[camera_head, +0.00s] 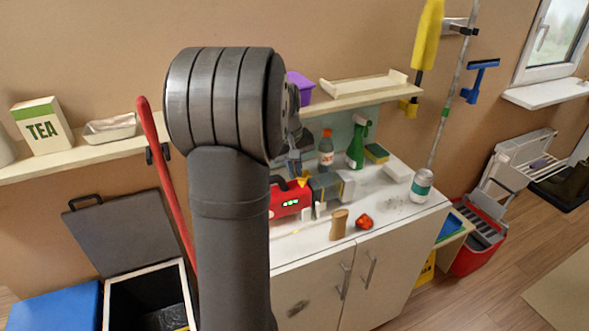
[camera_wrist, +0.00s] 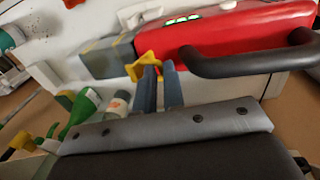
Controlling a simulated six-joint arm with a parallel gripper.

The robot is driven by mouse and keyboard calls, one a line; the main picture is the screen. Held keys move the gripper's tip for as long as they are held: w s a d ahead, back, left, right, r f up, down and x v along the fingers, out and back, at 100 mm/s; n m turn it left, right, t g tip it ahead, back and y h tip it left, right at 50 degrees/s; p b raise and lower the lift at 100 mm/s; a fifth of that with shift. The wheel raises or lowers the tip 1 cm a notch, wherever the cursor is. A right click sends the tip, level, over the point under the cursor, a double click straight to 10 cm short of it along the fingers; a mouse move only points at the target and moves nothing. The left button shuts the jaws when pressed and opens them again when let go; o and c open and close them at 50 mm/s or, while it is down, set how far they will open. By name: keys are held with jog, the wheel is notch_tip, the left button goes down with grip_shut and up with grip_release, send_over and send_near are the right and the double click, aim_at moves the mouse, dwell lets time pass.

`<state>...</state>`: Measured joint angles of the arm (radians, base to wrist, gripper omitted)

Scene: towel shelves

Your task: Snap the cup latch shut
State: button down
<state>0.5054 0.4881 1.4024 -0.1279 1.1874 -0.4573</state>
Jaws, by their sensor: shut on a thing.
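A red machine (camera_head: 288,200) with a green display and a black handle stands on the white cabinet top. A grey block (camera_head: 324,187) with a pale end piece (camera_head: 346,187) adjoins its right side. A yellow star-shaped knob (camera_head: 302,182) is near where they meet; it also shows in the wrist view (camera_wrist: 145,66). My gripper (camera_wrist: 160,70) has its two blue-grey fingers at the knob and is shut on it. In the head view my arm hides part of the machine. I cannot tell which part is the cup latch.
A wooden cylinder (camera_head: 339,225) and a red lump (camera_head: 364,221) stand in front of the machine. A can (camera_head: 421,186) is at the right. A spray bottle (camera_head: 358,144) and another bottle (camera_head: 326,149) stand behind, under the shelf (camera_head: 350,97).

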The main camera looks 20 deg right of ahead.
aim_at(308, 174)
jog(key=shift+d+y, duration=0.15)
jog(key=shift+y, duration=0.15)
dwell(0.6)
jog(key=shift+d+r+y, duration=0.1)
jog(key=shift+d+y, duration=0.65)
jog(key=shift+y, duration=0.25)
jog(key=d+y, duration=0.2)
jog(key=y, duration=0.1)
jog(key=shift+d+y, duration=0.1)
jog(key=shift+y, duration=0.2)
jog(key=d+y, duration=0.1)
jog(key=y, duration=0.2)
jog(key=shift+s+d+f, duration=0.1)
jog(key=shift+d+f, duration=0.3)
jog(key=shift+d+f+y, duration=0.35)
jog(key=shift+d+y, duration=0.15)
jog(key=shift+y, duration=0.7)
